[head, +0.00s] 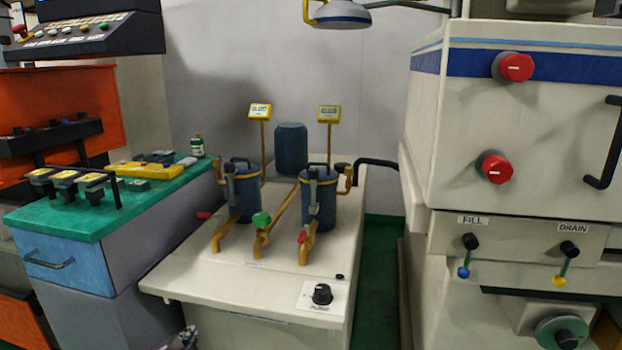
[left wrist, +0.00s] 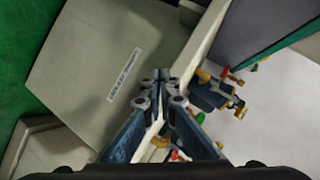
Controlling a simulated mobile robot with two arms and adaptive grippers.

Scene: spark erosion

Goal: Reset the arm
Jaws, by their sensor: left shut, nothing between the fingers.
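My left gripper (head: 184,340) just shows at the bottom edge of the head view, low in front of the white filter cabinet (head: 245,325). In the left wrist view its blue-grey fingers (left wrist: 161,80) are closed together with nothing between them. My right gripper is in neither view.
The cabinet carries two blue filter canisters (head: 319,198) with brass pipes, valves and yellow gauges. A green-topped workbench (head: 110,225) with tools stands left. A white machine with red knobs (head: 495,169) and FILL and DRAIN levers stands right. Green floor (head: 378,275) shows between cabinet and machine.

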